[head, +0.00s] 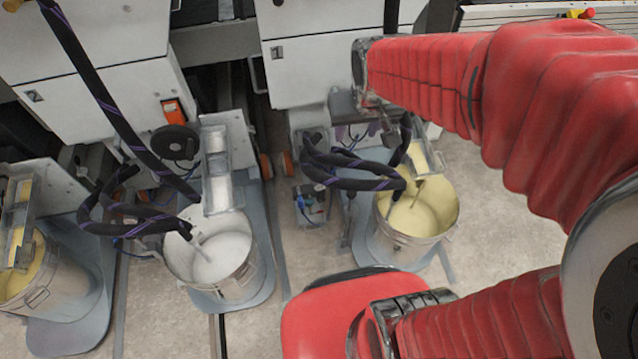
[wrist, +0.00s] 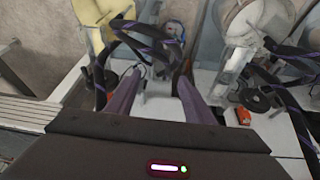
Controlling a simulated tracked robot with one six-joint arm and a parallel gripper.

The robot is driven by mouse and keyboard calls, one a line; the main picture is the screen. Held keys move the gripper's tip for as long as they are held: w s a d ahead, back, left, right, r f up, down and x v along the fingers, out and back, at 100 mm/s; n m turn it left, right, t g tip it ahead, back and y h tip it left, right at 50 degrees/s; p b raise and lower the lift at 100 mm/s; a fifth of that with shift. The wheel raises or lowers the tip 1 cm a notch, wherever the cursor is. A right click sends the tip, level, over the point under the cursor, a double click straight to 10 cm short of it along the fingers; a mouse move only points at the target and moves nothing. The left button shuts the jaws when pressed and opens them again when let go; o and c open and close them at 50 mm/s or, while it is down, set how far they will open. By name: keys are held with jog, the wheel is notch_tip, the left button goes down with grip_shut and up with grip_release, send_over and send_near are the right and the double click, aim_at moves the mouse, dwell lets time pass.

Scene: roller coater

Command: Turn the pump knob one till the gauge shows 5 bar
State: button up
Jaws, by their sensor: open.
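A small pump unit with blue and red parts (head: 311,205) sits on the floor between the white-paint and yellow-paint buckets. It also shows at the top of the wrist view (wrist: 173,32), beyond my fingers. I cannot make out its knob or a gauge reading in either view. My gripper (wrist: 158,88) is open and empty, its two fingers apart in the wrist view. In the head view its end (head: 385,125) is small and dark, above and right of the pump unit and close to the machine's front. The fingers touch nothing that I can see.
The yellow-paint bucket (head: 440,220) and white-paint bucket (head: 253,270) stand on either side of the pump unit. Black hoses (head: 350,170) loop near my gripper. White machine cabinets (head: 320,50) stand behind. Concrete floor (head: 310,255) is open in front.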

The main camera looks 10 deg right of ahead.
jog(key=s+a+r+t, duration=0.1)
jog(key=s+a+r, duration=0.1)
jog(key=s+r, duration=0.7)
jog(key=s, duration=0.3)
jog(key=shift+s+a+y, duration=0.3)
jog(key=shift+s+a, duration=0.05)
jog(key=shift+s, duration=0.05)
jog(key=shift+c, duration=0.3)
